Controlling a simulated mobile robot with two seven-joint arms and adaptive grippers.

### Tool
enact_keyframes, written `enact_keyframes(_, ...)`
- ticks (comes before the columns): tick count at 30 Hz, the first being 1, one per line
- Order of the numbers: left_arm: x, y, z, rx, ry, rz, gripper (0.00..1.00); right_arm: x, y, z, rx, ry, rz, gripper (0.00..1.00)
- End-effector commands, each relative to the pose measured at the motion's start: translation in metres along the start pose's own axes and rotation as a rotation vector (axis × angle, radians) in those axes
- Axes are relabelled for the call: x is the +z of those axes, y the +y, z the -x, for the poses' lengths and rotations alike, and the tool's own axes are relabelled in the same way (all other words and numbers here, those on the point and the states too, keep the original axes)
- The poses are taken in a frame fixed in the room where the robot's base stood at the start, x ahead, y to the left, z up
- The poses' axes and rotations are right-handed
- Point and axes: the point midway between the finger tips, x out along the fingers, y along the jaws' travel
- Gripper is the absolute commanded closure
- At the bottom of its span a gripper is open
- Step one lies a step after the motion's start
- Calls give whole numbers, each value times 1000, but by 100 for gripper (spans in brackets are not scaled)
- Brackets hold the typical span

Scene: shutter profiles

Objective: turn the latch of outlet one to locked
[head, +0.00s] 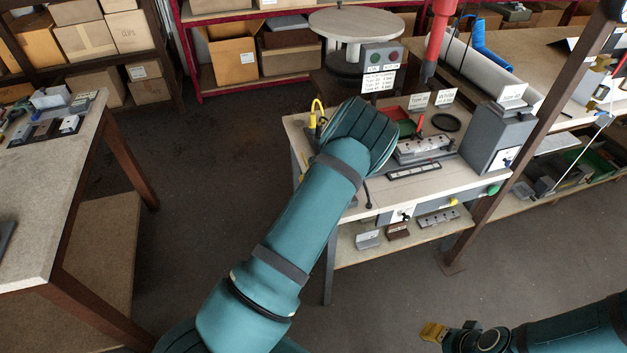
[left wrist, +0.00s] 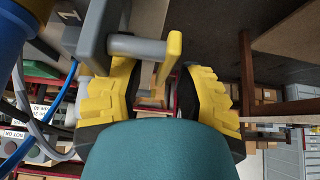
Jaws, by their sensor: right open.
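In the left wrist view, a grey lever with a yellow end (left wrist: 173,60) sticks out beside a grey plate (left wrist: 97,25) with a partly cut-off numeral. It looks like a latch, but I cannot tell which outlet it belongs to. My left gripper (left wrist: 156,85) is open, its yellow fingers apart on either side of the lever's end. I see no clear grip on it. In the head view my left arm covers its own fingers and part of the workbench (head: 440,186). My right gripper (head: 433,331) is open and low at the bottom right, away from the bench.
A grey box (head: 497,140), a red post (head: 436,40) and a small sign panel (head: 381,56) stand at the bench. Blue and grey hoses (left wrist: 42,112) hang close to my left fingers. Another table (head: 50,190) stands at left; open floor lies between.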

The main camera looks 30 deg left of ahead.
Motion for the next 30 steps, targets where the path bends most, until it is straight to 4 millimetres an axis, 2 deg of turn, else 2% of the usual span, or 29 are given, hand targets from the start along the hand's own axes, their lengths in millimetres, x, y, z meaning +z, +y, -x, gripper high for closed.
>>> enact_keyframes(6, 0, 0, 1, 0, 0, 0, 64, 0, 0, 0, 0, 0, 0, 53)
enact_keyframes(10, 0, 1, 11, 1, 0, -1, 64, 0, 0, 0, 0, 0, 0, 53)
enact_keyframes(14, 0, 2, 33, 3, 1, -2, 64, 0, 0, 0, 0, 0, 0, 53)
enact_keyframes(21, 0, 2, 83, 3, 2, -2, 64, 0, 0, 0, 0, 0, 0, 53)
enact_keyframes(27, 0, 1, 110, 2, 2, -2, 64, 0, 0, 0, 0, 0, 0, 53)
enact_keyframes(30, 0, 0, 117, 0, 1, -2, 64, 0, 0, 0, 0, 0, 0, 53)
